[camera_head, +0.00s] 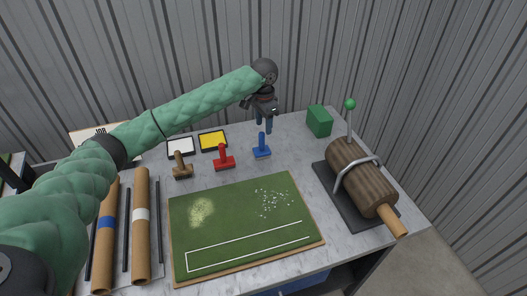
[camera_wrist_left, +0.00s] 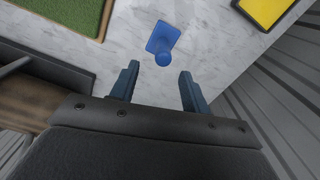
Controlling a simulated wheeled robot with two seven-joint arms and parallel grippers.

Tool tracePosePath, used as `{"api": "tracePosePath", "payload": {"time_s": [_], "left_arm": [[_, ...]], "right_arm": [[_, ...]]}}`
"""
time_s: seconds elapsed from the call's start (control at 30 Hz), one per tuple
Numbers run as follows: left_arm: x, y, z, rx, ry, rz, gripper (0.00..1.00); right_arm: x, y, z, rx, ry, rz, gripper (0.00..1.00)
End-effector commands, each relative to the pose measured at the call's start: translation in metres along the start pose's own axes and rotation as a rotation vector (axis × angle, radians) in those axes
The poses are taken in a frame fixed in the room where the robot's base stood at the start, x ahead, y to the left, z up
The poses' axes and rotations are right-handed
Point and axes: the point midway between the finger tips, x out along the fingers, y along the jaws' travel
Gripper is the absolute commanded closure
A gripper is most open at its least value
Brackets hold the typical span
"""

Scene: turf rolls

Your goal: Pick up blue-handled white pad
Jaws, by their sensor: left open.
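The blue-handled stamp-like tool (camera_head: 261,152) stands upright on the grey table, beyond the turf board. Its base looks blue from above; any white pad under it is hidden. In the left wrist view the tool (camera_wrist_left: 160,37) shows a flat blue base and a round knob, just beyond and between my fingertips. My left gripper (camera_head: 264,127) is above the tool, pointing down, with its jaws apart and nothing between them. The fingers also show in the left wrist view (camera_wrist_left: 158,72). My right gripper is not in view.
A red-handled tool (camera_head: 224,158) and a brown-handled one (camera_head: 182,169) stand left of it. Behind are a yellow tray (camera_head: 212,141) and a white tray (camera_head: 180,147). A green block (camera_head: 319,121) and a roller on a dark base (camera_head: 362,181) are right. The turf board (camera_head: 240,225) lies in front.

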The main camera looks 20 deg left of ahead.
Motion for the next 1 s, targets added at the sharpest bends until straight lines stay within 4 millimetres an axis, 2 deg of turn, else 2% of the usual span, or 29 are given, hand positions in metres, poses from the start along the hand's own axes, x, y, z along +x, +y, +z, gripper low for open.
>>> {"api": "tracePosePath", "payload": {"time_s": [0.03, 0.1, 0.2, 0.33, 0.67, 1.0], "left_arm": [[0.011, 0.000, 0.000, 0.000, 0.000, 0.000, 0.53], [0.016, 0.000, 0.000, 0.000, 0.000, 0.000, 0.53], [0.019, 0.000, 0.000, 0.000, 0.000, 0.000, 0.53], [0.023, 0.000, 0.000, 0.000, -0.001, 0.001, 0.53], [0.047, -0.001, 0.002, 0.000, -0.001, -0.001, 0.53], [0.074, -0.003, 0.007, -0.001, -0.002, 0.001, 0.53]], "right_arm": [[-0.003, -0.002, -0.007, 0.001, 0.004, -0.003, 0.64], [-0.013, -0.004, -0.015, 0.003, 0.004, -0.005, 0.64], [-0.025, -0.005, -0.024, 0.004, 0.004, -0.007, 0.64], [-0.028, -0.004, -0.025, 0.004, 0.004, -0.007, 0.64], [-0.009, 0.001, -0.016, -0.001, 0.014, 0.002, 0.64], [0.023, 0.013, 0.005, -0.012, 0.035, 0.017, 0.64]]}}
